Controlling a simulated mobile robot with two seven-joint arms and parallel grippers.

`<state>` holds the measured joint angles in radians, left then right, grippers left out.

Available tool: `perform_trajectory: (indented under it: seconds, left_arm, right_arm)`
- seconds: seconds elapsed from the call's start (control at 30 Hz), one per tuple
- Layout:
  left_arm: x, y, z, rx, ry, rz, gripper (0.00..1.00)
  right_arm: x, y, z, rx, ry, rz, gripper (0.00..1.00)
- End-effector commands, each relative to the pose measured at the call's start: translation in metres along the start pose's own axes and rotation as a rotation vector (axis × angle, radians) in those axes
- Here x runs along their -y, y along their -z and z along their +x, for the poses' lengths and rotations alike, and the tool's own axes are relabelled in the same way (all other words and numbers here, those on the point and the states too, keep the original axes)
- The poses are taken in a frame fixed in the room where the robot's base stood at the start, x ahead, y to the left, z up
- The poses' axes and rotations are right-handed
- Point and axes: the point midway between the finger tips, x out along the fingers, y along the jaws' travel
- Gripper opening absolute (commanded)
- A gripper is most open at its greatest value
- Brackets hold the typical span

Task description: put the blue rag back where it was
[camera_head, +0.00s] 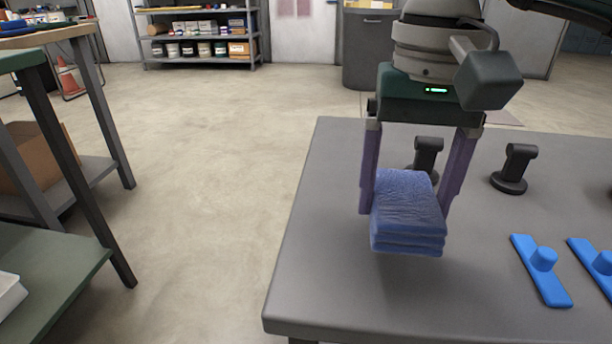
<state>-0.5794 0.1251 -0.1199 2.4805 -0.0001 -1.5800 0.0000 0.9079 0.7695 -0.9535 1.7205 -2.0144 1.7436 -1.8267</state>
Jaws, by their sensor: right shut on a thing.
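The blue rag (408,215) is a folded, layered cloth block at the left part of the grey table (330,270). My right gripper (410,200) comes down from above, with one purple finger on each side of the rag, and is shut on it. I cannot tell for sure whether the rag's underside touches the table top or hangs just above it. My left gripper is out of view.
Black stands (511,170) are behind and right of the rag; one is partly hidden by the gripper. Blue handled pieces (541,271) lie at the right. The table's left edge is close to the rag. A green-topped bench (50,270) stands at the far left, across open floor.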

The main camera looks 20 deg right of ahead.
Motion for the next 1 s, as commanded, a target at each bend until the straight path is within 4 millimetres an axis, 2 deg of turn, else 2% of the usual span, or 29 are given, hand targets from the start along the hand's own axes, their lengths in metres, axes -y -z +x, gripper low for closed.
perform_trajectory:
  seconds: [0.17, 0.4, 0.77, 0.8, 0.93, 1.0]
  left_arm:
    - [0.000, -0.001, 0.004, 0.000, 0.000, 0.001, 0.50]
    - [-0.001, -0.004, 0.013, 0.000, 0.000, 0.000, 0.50]
    - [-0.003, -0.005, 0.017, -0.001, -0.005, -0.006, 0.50]
    - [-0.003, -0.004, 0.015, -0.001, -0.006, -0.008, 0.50]
    - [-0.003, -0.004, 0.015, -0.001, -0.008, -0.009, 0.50]
    - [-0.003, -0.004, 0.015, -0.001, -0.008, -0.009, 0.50]
  right_arm:
    - [0.000, 0.000, 0.014, 0.002, 0.000, 0.000, 0.37]
    - [0.000, -0.001, 0.049, 0.002, -0.001, 0.000, 0.37]
    - [0.000, 0.000, 0.052, 0.000, 0.000, 0.000, 0.37]
    - [0.000, 0.000, 0.051, 0.000, 0.000, 0.000, 0.86]
    - [0.000, 0.000, 0.050, 0.000, 0.000, 0.000, 1.00]
    - [0.000, 0.000, 0.050, 0.000, 0.000, 0.000, 1.00]
